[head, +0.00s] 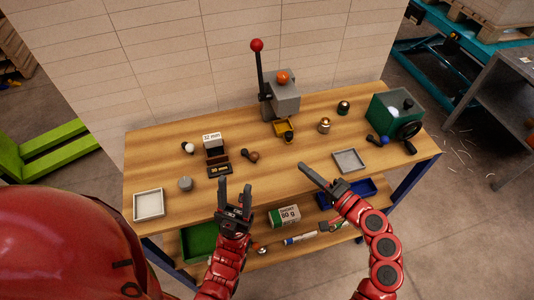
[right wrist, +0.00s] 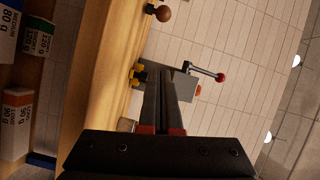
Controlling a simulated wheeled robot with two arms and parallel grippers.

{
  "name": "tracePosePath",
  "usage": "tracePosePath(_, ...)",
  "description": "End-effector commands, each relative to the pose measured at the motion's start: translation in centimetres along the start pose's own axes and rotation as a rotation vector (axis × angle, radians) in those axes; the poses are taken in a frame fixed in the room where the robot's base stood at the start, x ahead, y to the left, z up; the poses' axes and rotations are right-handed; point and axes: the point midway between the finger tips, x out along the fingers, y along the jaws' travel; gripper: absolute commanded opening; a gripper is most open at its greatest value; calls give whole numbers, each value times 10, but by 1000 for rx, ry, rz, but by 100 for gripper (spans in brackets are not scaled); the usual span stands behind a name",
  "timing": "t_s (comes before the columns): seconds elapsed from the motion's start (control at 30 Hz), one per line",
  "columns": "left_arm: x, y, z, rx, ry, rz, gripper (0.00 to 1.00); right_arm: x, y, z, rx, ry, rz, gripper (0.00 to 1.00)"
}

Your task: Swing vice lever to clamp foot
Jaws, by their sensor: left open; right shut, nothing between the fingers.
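A grey block-shaped machine (head: 283,98) with an orange knob (head: 282,77) on top stands at the back of the wooden bench. Its black lever (head: 261,75) stands nearly upright and ends in a red ball (head: 257,45). A yellow part (head: 284,127) is at its front. In the right wrist view the lever (right wrist: 203,71) shows beyond the fingers, apart from them. My right gripper (head: 303,167) is shut and empty, over the bench in front of the machine. My left gripper (head: 235,184) is open and empty near the bench's front edge. I cannot make out a clamped foot.
A green device (head: 394,110) with a black handwheel stands at the right. Brass (head: 324,126) and dark green knobbed pieces, a grey tray (head: 348,160), a white tray (head: 149,205) and a card box (head: 212,141) lie around. The bench between right gripper and machine is mostly clear.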

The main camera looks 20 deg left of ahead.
Motion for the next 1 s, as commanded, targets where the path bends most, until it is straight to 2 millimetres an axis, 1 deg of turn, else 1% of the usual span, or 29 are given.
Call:
tracePosePath(0.17,1,0,0,0,0,0,50,1,0,0,0,0,0,0)
tracePosePath(0.27,5,0,-1,0,0,0,50,9,-2,0,0,-2,-1,0)
tracePosePath(0.37,12,-1,-2,0,0,0,50,23,-4,1,-1,-7,-1,0)
tracePosePath(0.47,20,-1,-3,0,0,0,50,43,-4,1,3,-7,0,0)
tracePosePath(0.6,31,-2,-5,0,0,0,50,74,-5,1,3,-7,-1,0)
tracePosePath(0.77,40,-2,-7,0,0,0,50,104,-5,0,0,-5,-1,0)
tracePosePath(0.8,45,-2,-8,0,0,0,50,104,-6,10,2,-5,-1,0)
tracePosePath(0.83,48,-2,-8,0,0,0,50,105,-5,15,2,-6,0,0)
tracePosePath(1.0,55,-3,-9,0,0,0,50,108,-2,33,3,-1,0,0)
